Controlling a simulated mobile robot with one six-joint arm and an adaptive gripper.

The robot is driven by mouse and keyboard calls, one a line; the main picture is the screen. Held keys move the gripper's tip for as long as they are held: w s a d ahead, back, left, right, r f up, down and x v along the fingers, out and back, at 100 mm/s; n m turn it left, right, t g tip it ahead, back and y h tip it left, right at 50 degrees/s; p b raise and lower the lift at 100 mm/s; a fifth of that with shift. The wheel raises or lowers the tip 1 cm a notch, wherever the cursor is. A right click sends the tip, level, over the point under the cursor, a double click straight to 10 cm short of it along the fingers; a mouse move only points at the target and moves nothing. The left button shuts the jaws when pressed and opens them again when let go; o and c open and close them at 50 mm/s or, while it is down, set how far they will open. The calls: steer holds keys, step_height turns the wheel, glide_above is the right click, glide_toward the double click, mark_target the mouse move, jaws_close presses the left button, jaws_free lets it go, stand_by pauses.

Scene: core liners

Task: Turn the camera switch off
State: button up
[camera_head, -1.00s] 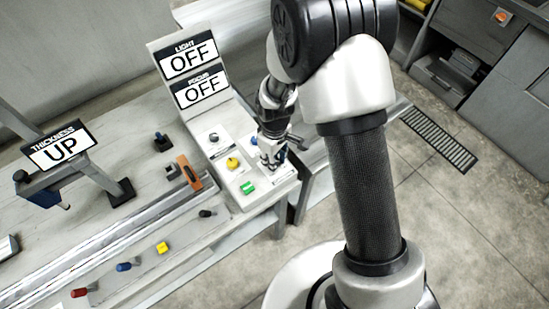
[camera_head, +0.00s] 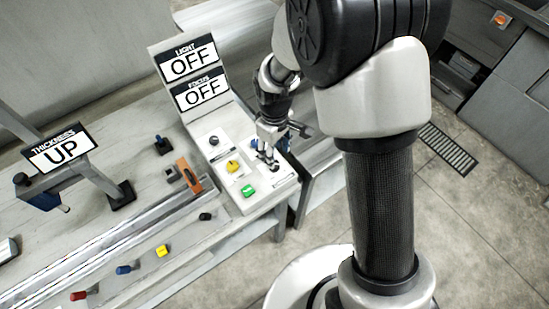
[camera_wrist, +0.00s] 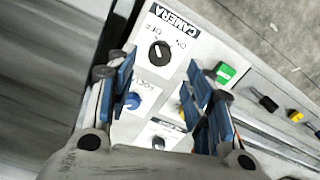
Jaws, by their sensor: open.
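The camera switch (camera_wrist: 160,53) is a round black knob on a white plate marked CAMERA (camera_wrist: 179,20), with ON and OFF printed beside it. It shows at the top of the wrist view; which mark its pointer lines up with is too small to tell. My gripper (camera_wrist: 161,76) is open, its two blue-lined fingers well apart, with nothing between them. In the picture the knob lies just beyond the fingertips, between their lines; contact cannot be seen. In the head view my gripper (camera_head: 266,158) is over the right side of the control panel and hides the switch there.
The panel also carries a green button (camera_head: 248,190), a yellow button (camera_head: 233,166) and another knob (camera_head: 213,140). A blue button (camera_wrist: 132,101) is beside the left finger. Signs read LIGHT OFF (camera_head: 188,63), FOCUS OFF (camera_head: 202,91) and THICKNESS UP (camera_head: 59,150).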

steer(key=shift+r, duration=2.7)
steer(key=s+d+r+m+t, duration=0.1)
steer(key=s+d+r+m, duration=0.15)
steer(key=r, duration=0.45)
steer(key=s+d+r+m+t, duration=0.1)
steer(key=s+d+r+m, duration=0.1)
steer(key=s+d+r, duration=0.3)
steer(key=s+d+r+m+t, duration=0.1)
steer(key=s+d+r+m, duration=0.1)
steer(key=s, duration=0.4)
steer(key=s+d+r+m+t, duration=0.1)
steer(key=s+d+r+m, duration=0.2)
steer(key=s+r, duration=0.2)
steer(key=shift+s+d+t, duration=0.2)
steer(key=shift+s+t, duration=0.1)
steer(key=shift+s, duration=0.4)
steer(key=shift+m, duration=0.25)
